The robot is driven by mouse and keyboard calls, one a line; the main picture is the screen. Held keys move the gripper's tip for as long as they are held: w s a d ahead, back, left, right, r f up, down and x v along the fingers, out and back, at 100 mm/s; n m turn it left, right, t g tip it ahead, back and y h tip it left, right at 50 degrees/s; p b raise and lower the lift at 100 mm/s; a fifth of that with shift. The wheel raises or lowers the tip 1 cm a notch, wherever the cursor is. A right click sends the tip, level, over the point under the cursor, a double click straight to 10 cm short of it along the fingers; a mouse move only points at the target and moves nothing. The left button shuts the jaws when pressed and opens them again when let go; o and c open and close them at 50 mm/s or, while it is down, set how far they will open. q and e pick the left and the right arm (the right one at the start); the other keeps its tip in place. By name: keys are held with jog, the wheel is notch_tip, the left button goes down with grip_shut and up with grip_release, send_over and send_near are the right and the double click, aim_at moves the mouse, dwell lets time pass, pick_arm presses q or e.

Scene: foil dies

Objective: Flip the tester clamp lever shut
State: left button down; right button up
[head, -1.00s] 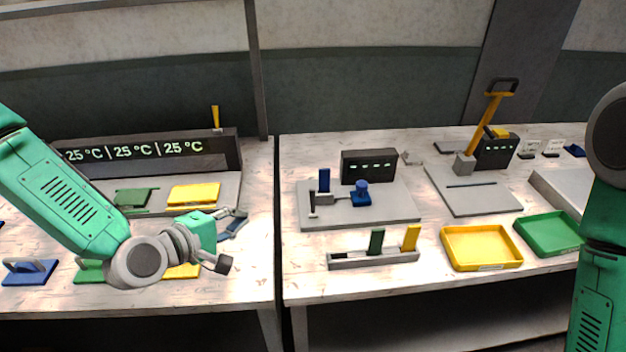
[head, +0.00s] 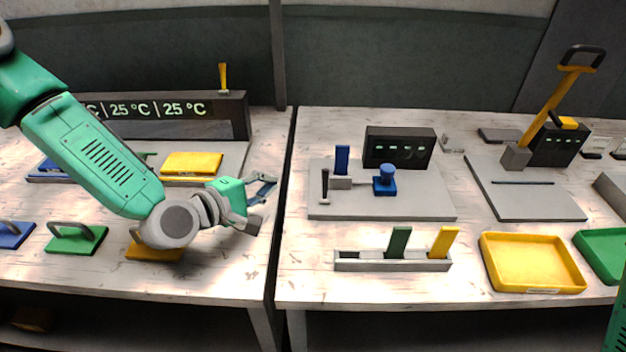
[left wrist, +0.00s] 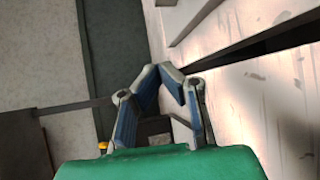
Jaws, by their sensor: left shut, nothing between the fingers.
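The tester appears to be the grey base plate (head: 430,208) with a dark display box (head: 399,148) behind it. On its left, a thin lever with a dark grip (head: 325,184) stands upright beside a small grey block (head: 341,183) with a blue strip (head: 342,159) standing in it. A blue knobbed piece (head: 386,180) sits to the right. My left gripper (head: 268,186) is shut and empty, left of the tester and apart from it. Its fingertips meet in the left wrist view (left wrist: 168,72). My right gripper is out of view.
A grey rack (head: 372,262) with green and yellow strips stands in front of the tester. A yellow tray (head: 530,263) is right of it. A tall yellow lever (head: 551,106) rises at the back right. A gap (head: 284,210) separates the two tables.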

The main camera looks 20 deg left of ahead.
aim_at(325, 186)
pick_arm(q)
jog(key=shift+r, duration=0.15)
jog(key=shift+s+d+r, duration=0.1)
jog(key=shift+s+d, duration=0.05)
jog(key=shift+d, duration=0.1)
jog(key=x, duration=1)
jog(key=shift+p, duration=0.3)
jog(key=s+d, duration=0.1)
jog(key=d+r+p, duration=0.1)
jog(key=d, duration=0.1)
jog(key=shift+s, duration=0.4)
jog(key=shift+s+d+r, duration=0.15)
jog(key=shift+d, duration=0.3)
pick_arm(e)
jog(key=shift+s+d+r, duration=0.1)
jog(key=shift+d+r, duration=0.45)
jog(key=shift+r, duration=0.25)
pick_arm(q)
jog(key=shift+a, duration=0.15)
